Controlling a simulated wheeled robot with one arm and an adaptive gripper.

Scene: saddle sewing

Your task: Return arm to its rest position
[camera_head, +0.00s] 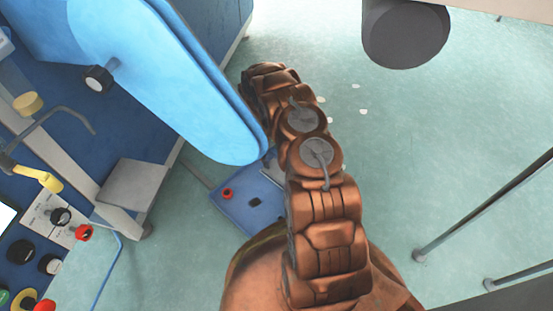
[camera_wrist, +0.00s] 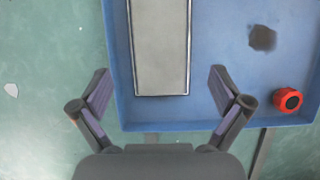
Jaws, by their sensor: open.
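My arm shows in the head view as a chain of copper-coloured links reaching away from my base over the floor. Its far end lies beside the light blue panel, and the gripper itself cannot be made out there. In the wrist view my gripper (camera_wrist: 161,92) is open, with its two dark fingers spread apart and nothing between them. It is above the front edge of a blue tray-like base (camera_wrist: 215,70), which holds a grey rectangular plate (camera_wrist: 160,45) and a red button (camera_wrist: 288,100).
A large light blue panel (camera_head: 165,70) stands close left of my arm. A blue machine with a control panel (camera_head: 50,222) and knobs is at the left. A dark grey cylinder (camera_head: 405,35) is at the top right, and thin metal legs (camera_head: 480,210) stand at the right.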

